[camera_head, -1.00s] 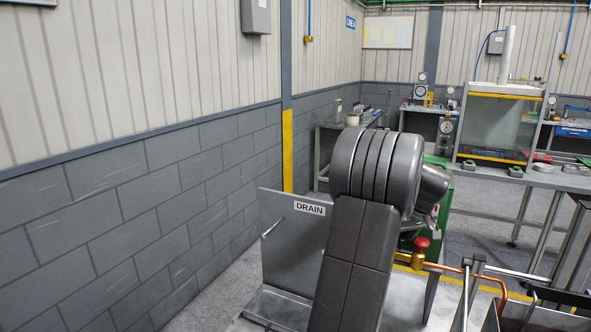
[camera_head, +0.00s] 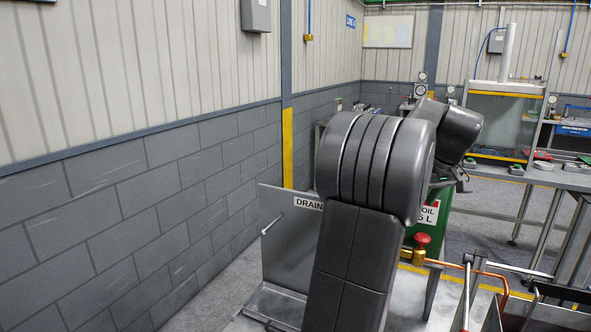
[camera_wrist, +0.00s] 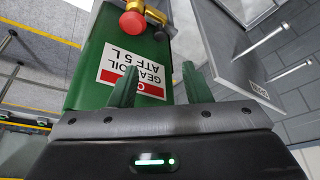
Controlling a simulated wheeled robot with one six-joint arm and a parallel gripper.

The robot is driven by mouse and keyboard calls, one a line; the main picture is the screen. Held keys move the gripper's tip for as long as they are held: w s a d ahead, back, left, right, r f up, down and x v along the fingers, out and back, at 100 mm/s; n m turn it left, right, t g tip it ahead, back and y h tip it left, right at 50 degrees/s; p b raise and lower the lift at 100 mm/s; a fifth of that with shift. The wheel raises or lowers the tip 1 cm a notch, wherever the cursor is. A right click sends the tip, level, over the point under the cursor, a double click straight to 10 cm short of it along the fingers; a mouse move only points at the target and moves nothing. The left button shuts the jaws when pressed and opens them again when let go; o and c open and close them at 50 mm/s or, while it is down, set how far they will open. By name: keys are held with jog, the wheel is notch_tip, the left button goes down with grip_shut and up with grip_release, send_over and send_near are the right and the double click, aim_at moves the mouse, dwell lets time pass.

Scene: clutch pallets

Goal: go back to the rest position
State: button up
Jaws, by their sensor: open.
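My gripper (camera_wrist: 159,70) is open and empty in the wrist view, its two fingers apart with nothing between them. Beyond the fingers is the green container with a white "GEAR OIL ATF 5 L" label (camera_wrist: 133,75). In the head view my raised arm hides most of the gripper; only a small dark part of it (camera_head: 452,178) shows right of the big joint, in front of the green container (camera_head: 440,205). I cannot tell its exact distance from the container.
A red knob on a brass valve (camera_head: 421,241) stands right of my arm, with a copper pipe (camera_head: 470,268) running right. The grey DRAIN panel (camera_head: 290,240) is left, partly hidden. A bench (camera_head: 565,180) stands at the right. A block wall (camera_head: 130,220) bounds the left.

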jog(key=p+x, duration=0.1)
jog(key=x, duration=1.2)
jog(key=shift+w+f+p, duration=0.1)
jog(key=shift+f+p, duration=0.2)
jog(key=shift+f, duration=0.05)
jog(key=shift+w+f, duration=0.1)
jog(key=shift+f, duration=0.05)
jog(key=shift+a+m+h, duration=0.1)
jog(key=shift+m+h, duration=0.2)
jog(key=shift+m, duration=0.4)
jog(key=shift+f, duration=0.1)
